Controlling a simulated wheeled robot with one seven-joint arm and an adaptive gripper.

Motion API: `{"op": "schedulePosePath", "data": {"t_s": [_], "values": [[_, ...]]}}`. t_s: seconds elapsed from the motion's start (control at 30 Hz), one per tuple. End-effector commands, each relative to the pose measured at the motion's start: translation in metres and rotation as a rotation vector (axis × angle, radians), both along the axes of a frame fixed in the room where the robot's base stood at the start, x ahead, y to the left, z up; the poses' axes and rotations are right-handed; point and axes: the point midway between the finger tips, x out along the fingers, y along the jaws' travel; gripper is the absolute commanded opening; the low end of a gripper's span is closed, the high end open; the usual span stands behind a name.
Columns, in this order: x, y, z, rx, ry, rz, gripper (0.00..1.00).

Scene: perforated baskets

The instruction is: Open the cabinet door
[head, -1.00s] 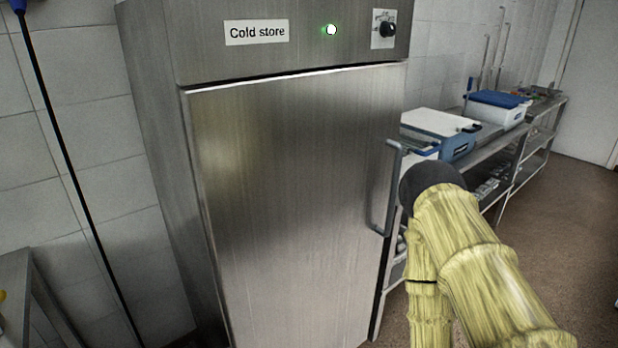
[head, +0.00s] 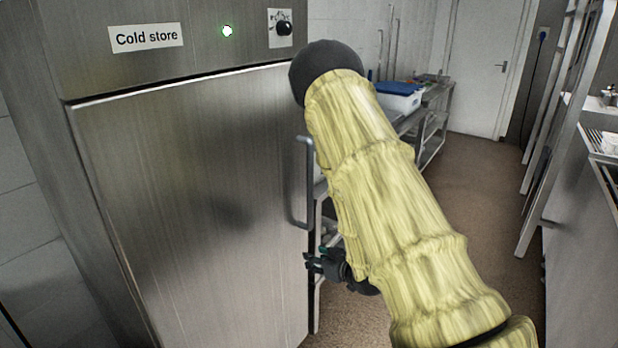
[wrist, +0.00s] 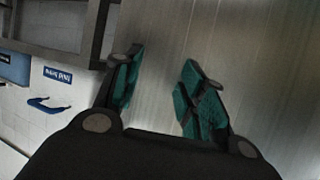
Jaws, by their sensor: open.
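The cabinet is a tall steel unit labelled "Cold store" (head: 146,38). Its door (head: 190,200) is shut. A vertical grey bar handle (head: 306,185) runs along the door's right edge. My gripper (head: 310,262) is seen in the head view just below the handle's lower end, near the door edge, apart from the handle. In the wrist view my gripper (wrist: 156,92) is open and empty, its green-padded fingers spread. The steel door surface (wrist: 270,60) lies beyond the fingers. A dark bar shows at top left there; I cannot tell if it is the handle.
Steel shelving with a white box with a blue lid (head: 398,96) stands behind, right of the cabinet. Brown floor (head: 470,190) is open toward a white door (head: 478,65). A steel counter (head: 585,240) lines the right side. A blue-handled white container (wrist: 50,105) shows in the wrist view.

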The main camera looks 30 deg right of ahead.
Motion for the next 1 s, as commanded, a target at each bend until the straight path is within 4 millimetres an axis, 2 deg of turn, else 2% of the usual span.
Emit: {"op": "schedulePosePath", "data": {"t_s": [0.03,0.1,0.2,0.33,0.43,0.57,0.67,1.0], "values": [[0.015,-0.019,0.036,-0.001,-0.085,0.015,0.41],[0.029,-0.039,0.08,0.002,-0.185,0.048,0.41],[0.038,-0.061,0.131,0.005,-0.296,0.09,0.41],[0.041,-0.079,0.175,0.01,-0.384,0.132,0.41],[0.04,-0.085,0.191,0.01,-0.416,0.149,0.41],[0.046,-0.086,0.197,0.012,-0.427,0.157,0.41],[0.056,-0.084,0.197,0.011,-0.424,0.157,0.41],[0.11,-0.073,0.197,0.011,-0.424,0.157,0.41]]}}
